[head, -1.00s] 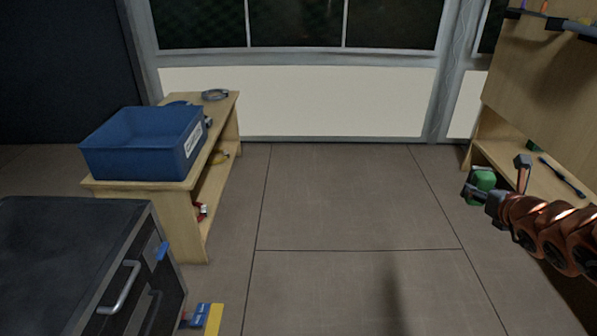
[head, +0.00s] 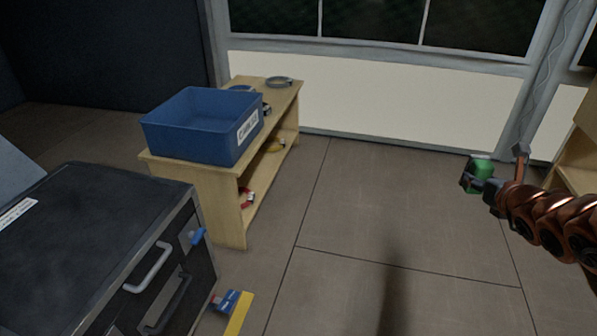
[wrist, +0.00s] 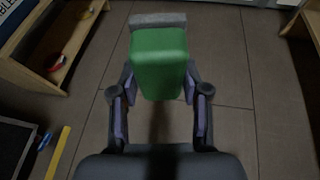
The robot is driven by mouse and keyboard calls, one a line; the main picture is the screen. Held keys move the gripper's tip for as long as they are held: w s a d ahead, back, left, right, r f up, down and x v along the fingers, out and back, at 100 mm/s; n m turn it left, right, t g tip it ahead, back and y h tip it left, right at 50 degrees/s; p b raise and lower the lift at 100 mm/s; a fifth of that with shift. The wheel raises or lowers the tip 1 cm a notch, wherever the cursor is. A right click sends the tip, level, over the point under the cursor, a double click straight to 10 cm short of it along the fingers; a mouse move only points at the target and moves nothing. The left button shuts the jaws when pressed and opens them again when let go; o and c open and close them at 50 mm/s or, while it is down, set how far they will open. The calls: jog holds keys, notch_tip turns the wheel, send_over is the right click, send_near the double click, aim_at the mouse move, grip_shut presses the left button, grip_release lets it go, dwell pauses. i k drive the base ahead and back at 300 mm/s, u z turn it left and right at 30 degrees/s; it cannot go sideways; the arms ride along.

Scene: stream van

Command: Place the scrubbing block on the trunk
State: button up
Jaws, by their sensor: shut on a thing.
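My gripper (head: 474,181) is at the right of the head view, shut on the scrubbing block (head: 481,172), which is green with a grey layer. In the wrist view the scrubbing block (wrist: 158,65) sits between the two fingers of my gripper (wrist: 158,88), held above the floor. The trunk (head: 100,240) is a black case with metal edges and a handle at the lower left of the head view. Its dark top is mostly bare, with a white label near the left. My gripper is well to the right of the trunk.
A wooden shelf unit (head: 230,205) behind the trunk carries a blue bin (head: 190,125) and small items. A blue and yellow object (head: 235,308) lies on the floor beside the trunk. The floor between shelf and gripper is clear. Wooden furniture (head: 580,150) stands at the right edge.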

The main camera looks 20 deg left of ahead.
aim_at(62, 243)
jog(key=u, duration=3.4)
